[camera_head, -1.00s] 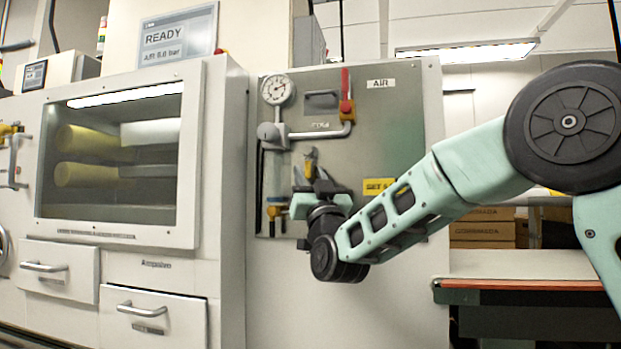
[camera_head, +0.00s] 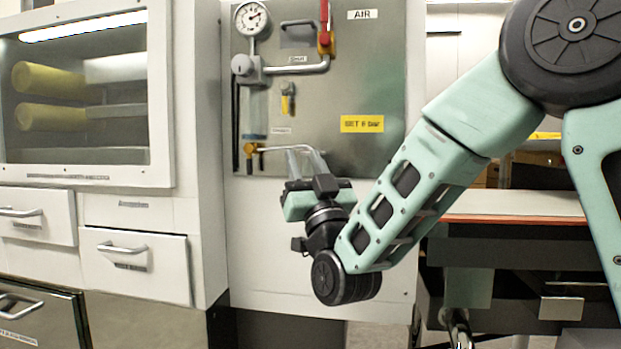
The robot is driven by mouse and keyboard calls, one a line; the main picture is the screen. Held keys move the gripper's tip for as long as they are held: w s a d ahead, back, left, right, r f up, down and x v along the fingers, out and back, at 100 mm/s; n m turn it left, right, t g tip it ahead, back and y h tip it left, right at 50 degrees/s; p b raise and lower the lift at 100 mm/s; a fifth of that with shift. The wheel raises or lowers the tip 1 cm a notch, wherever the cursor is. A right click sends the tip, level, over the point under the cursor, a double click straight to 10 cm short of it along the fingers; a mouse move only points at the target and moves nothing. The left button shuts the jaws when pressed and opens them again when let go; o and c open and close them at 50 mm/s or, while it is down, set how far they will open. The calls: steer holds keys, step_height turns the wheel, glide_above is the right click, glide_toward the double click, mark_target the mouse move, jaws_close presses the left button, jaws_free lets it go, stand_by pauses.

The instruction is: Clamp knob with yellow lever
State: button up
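A small yellow lever (camera_head: 288,98) with a dark part stands on the steel air panel, below the horizontal pipe. A grey round knob (camera_head: 241,65) sits to its upper left. My gripper (camera_head: 305,156) is in front of the panel's lower edge, below the small yellow lever. Its two grey fingers point up and look apart, with nothing seen between them. I cannot tell whether they touch the rod.
The steel panel (camera_head: 385,90) also carries a gauge (camera_head: 252,18), a red-handled valve (camera_head: 326,42) and a yellow label (camera_head: 362,124). A windowed cabinet (camera_head: 160,110) with drawers stands left. A bench (camera_head: 520,205) is at right behind my arm.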

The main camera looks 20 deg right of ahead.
steer(key=shift+v, duration=1.7)
steer(key=a+f+n+g+y, duration=0.4)
steer(key=a+f+g+y, duration=0.1)
steer(key=a+f+g, duration=0.45)
steer(key=s+a+f+n+g, duration=0.1)
steer(key=s+a+f+g, duration=0.2)
steer(key=s+f+g, duration=0.5)
steer(key=s+d+f+n+g+h, duration=0.1)
steer(key=s+d+f+g+h, duration=0.2)
steer(key=s, duration=0.4)
steer(key=s+d+f+g+h, duration=0.1)
steer(key=s+d+f+g, duration=0.2)
steer(key=s, duration=0.4)
steer(key=s+d+f+n+g+h, duration=0.1)
steer(key=s+f+g+h, duration=0.15)
steer(key=s+f, duration=0.35)
step_height(320, 180, up, 37)
steer(key=p, duration=3.6)
steer(key=shift+s+d+g+y, duration=0.2)
steer(key=shift+s+g+y, duration=0.15)
steer(key=shift+s+g, duration=0.05)
